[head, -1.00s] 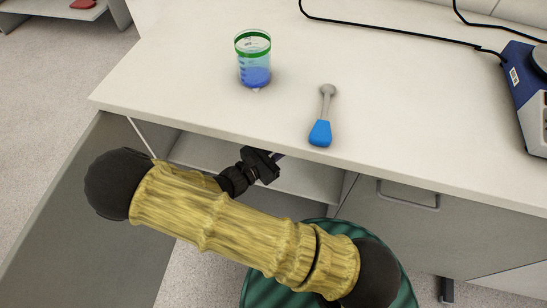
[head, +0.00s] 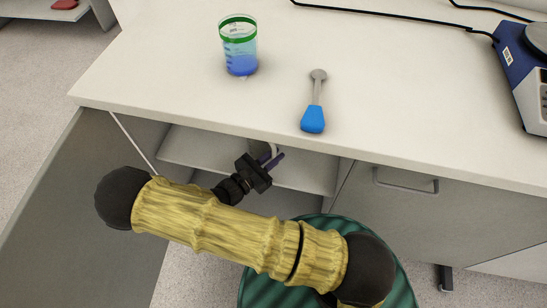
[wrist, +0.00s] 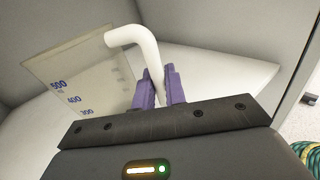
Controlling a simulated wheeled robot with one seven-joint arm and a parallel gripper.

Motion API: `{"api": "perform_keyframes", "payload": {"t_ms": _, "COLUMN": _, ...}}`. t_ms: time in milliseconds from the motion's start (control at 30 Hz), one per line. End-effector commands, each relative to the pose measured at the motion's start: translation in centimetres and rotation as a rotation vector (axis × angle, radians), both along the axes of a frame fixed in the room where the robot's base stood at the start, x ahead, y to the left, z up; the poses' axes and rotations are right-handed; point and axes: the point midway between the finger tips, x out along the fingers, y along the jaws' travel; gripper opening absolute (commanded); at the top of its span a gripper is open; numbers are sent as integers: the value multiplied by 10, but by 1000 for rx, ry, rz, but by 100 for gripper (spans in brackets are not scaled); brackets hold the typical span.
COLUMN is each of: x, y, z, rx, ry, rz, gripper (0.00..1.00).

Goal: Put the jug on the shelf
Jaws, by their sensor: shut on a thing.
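The jug (wrist: 85,68) is a translucent vessel with dark volume marks and a white hooked handle (wrist: 147,46). My gripper (wrist: 159,72) has purple fingers shut on that handle in the wrist view. The jug is inside the open cabinet, over the pale shelf (wrist: 225,72); I cannot tell whether its base touches the shelf. In the head view my gripper (head: 272,160) is just below the counter's front edge, in front of the shelf (head: 312,178). A bit of the white handle shows there; the counter hides the jug's body.
The counter (head: 160,85) above the cabinet holds a beaker of blue liquid (head: 241,64), a blue-handled tool (head: 313,118) and a blue device (head: 525,70) at right. A cabinet door (head: 75,205) stands open at left. A green ribbed object (head: 262,285) is below my arm.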

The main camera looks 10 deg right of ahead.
Motion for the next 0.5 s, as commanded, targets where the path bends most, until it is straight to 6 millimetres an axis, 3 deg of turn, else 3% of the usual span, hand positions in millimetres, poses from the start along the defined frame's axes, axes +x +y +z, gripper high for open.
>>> {"api": "perform_keyframes", "payload": {"t_ms": 400, "x": 0, "y": 0, "z": -4, "rx": 1, "ry": -1, "rz": 0, "gripper": 0}}
{"api": "perform_keyframes", "payload": {"t_ms": 433, "x": 0, "y": 0, "z": -4, "rx": 1, "ry": -1, "rz": 0, "gripper": 18}}
{"api": "perform_keyframes", "payload": {"t_ms": 500, "x": 0, "y": 0, "z": -4, "rx": 1, "ry": -1, "rz": 0, "gripper": 32}}
